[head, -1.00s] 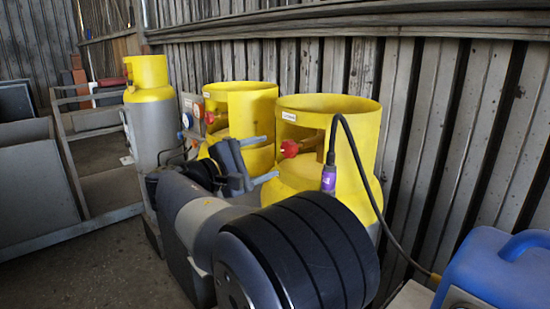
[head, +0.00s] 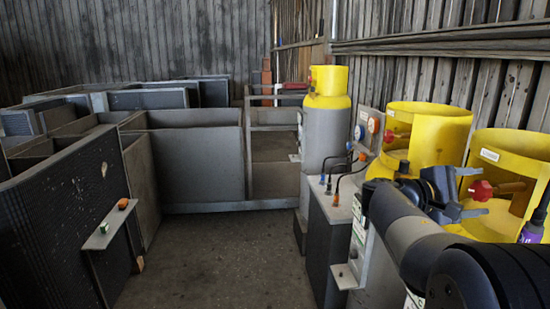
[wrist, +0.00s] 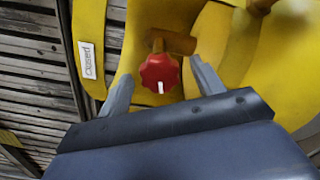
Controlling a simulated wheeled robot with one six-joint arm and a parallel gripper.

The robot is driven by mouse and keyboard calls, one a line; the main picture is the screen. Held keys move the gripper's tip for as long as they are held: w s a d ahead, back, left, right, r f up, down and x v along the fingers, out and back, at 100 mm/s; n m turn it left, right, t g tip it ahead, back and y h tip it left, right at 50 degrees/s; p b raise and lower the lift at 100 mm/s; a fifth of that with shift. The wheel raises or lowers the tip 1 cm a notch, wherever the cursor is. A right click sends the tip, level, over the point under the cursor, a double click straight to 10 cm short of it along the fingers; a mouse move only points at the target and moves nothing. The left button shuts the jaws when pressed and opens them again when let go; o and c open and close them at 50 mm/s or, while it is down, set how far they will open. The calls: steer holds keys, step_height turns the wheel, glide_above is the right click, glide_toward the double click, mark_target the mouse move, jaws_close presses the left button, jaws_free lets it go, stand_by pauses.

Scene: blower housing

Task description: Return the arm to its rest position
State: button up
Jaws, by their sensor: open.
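My gripper (head: 482,191) is open and empty, in front of the right yellow cylinder (head: 512,160). It points at the red valve knob (head: 482,190). In the wrist view my gripper (wrist: 162,70) has its two grey fingers spread apart, one on each side of the red knob (wrist: 159,72). The knob has a white mark on its lower edge. It appears between the fingertips, with gaps on both sides; the exact depth is hard to tell. My arm stretches from the lower right of the head view towards the cylinders.
Another yellow-collared cylinder (head: 420,130) stands behind, and a grey-and-yellow one (head: 327,120) further left. A cabinet (head: 335,245) with cables stands beside my arm. A purple connector (head: 531,233) is at the right edge. Grey panels (head: 190,165) fill the left; floor (head: 215,260) between is open.

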steer(key=d, duration=0.3)
steer(key=shift+w+d+p, duration=0.15)
steer(key=shift+d+p, duration=0.2)
steer(key=shift+d, duration=0.05)
steer(key=shift+a, duration=0.15)
